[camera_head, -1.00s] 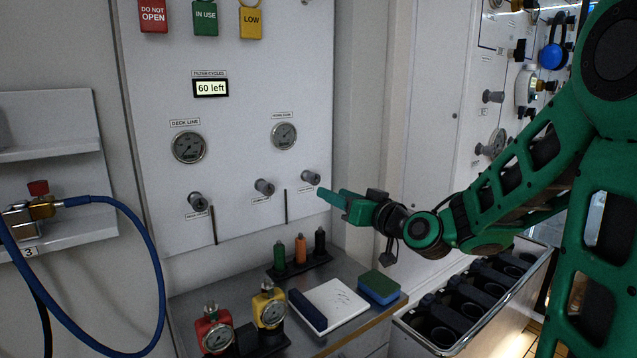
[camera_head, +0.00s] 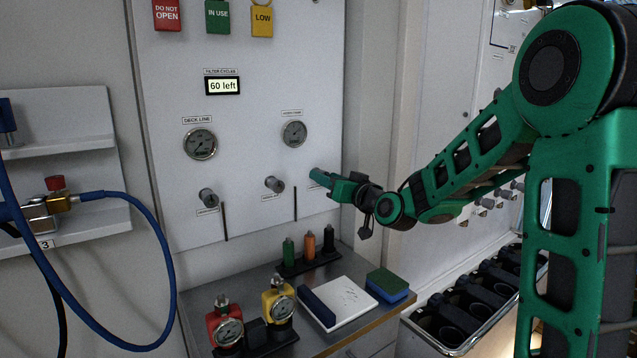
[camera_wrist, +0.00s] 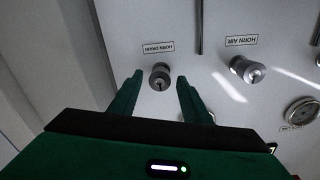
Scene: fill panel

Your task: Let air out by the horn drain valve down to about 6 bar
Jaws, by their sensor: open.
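The horn drain valve is a grey round knob (camera_wrist: 159,80) in the wrist view, under an upside-down label (camera_wrist: 158,47) reading HORN DRAIN. My open gripper (camera_wrist: 160,88) has one finger on each side of the knob; I cannot tell whether either touches it. In the head view my gripper (camera_head: 318,175) is at the panel's right edge and hides this knob. The horn gauge (camera_head: 293,133) sits above, its needle too small to read. A gauge (camera_wrist: 302,111) also shows partly at the wrist view's right edge.
The horn air knob (camera_wrist: 246,69) is beside the drain knob; it also shows in the head view (camera_head: 274,184). Further left are another knob (camera_head: 208,197) and the deck line gauge (camera_head: 200,144). Below, a bench (camera_head: 345,335) holds bottles, gauges, a white pad and a sponge.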

